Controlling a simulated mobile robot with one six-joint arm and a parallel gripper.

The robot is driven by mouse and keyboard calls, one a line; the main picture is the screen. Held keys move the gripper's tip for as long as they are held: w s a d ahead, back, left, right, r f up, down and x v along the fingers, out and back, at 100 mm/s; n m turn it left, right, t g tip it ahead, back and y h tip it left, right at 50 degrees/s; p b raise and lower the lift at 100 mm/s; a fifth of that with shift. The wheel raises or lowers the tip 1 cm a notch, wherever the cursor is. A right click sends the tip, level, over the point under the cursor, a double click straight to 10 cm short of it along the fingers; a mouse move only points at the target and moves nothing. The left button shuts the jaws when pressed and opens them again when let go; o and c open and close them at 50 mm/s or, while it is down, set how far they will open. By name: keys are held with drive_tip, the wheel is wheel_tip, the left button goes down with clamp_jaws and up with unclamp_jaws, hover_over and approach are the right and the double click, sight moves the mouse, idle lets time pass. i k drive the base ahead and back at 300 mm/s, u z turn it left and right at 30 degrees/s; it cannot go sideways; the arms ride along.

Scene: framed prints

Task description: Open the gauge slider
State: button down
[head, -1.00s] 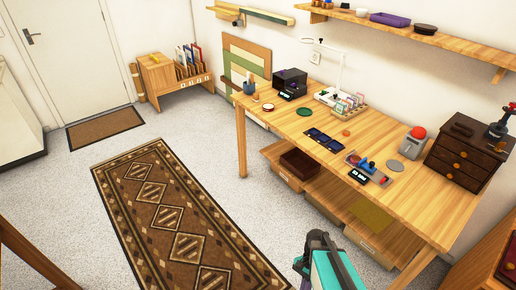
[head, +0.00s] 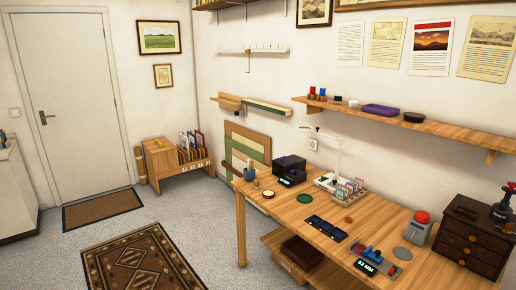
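A small device lies on the front of the wooden workbench (head: 330,229). It has a grey base, a blue part (head: 373,253) and a red end. A black display (head: 367,267) in front of it seems to read "63 MM". This looks like the gauge, but its slider is too small to tell whether it is open or closed. My gripper is not in the current head view.
A grey box with a red dome (head: 421,217) and a dark drawer chest (head: 471,236) stand on the bench's right. A black machine (head: 289,168) stands at its left end. Open floor (head: 206,236) lies beside the patterned rug (head: 143,267).

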sight(376, 257)
drive_tip(key=z, duration=0.05)
drive_tip(key=k, duration=0.65)
drive_tip(key=u, duration=0.1)
drive_tip(key=i, duration=1)
drive_tip(key=u, duration=0.8)
drive_tip(key=i, duration=0.45)
drive_tip(key=u, duration=0.3)
